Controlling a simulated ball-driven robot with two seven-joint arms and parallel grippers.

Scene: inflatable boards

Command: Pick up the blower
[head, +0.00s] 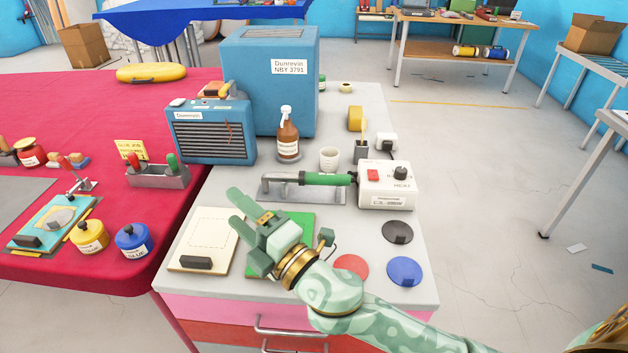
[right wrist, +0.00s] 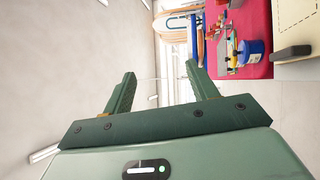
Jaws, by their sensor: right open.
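The blower looks to be the green-handled tool (head: 325,179) lying across a grey metal rest (head: 318,196) on the light worktop. Its metal nozzle points left, and its right end is at a white control box (head: 385,185) with a red switch and a dial. My right gripper (head: 238,210) is over the near part of the worktop, left of and nearer than the blower. Its fingers (right wrist: 160,90) are spread and empty in the right wrist view, where the blower does not show. My left gripper is not in view.
Beyond the rest stand a brown spray bottle (head: 288,135), a white cup (head: 329,158) and blue machines (head: 270,80). A green mat (head: 300,222), a white board (head: 205,232) and coloured discs (head: 405,271) lie near. A red-covered table (head: 110,190) adjoins on the left.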

